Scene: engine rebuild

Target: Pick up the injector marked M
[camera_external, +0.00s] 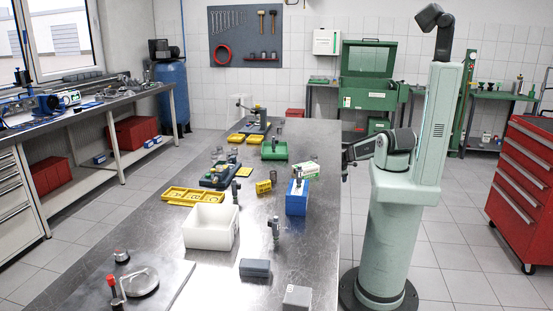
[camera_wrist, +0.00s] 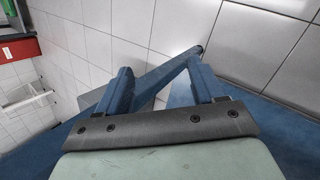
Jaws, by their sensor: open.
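Several small upright metal parts that could be injectors stand on the steel table. One (camera_external: 275,228) stands right of the white bin, and another (camera_external: 235,191) stands at the bin's back right. Any letter on them is too small to read, so I cannot tell which is marked M. My gripper (camera_external: 347,165) is beside the table's right edge, apart from these parts. In the wrist view my gripper (camera_wrist: 158,75) has its two blue fingers spread, with nothing held between them. No injector shows in the wrist view, which looks toward tiled surfaces.
The steel table (camera_external: 325,210) carries a white bin (camera_external: 211,228), a blue container (camera_external: 297,198), yellow trays (camera_external: 192,196), a green tray (camera_external: 275,150) and grey boxes (camera_external: 255,268). A plate with a round lidded part (camera_external: 141,282) lies at the front left. The right front strip is largely clear.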

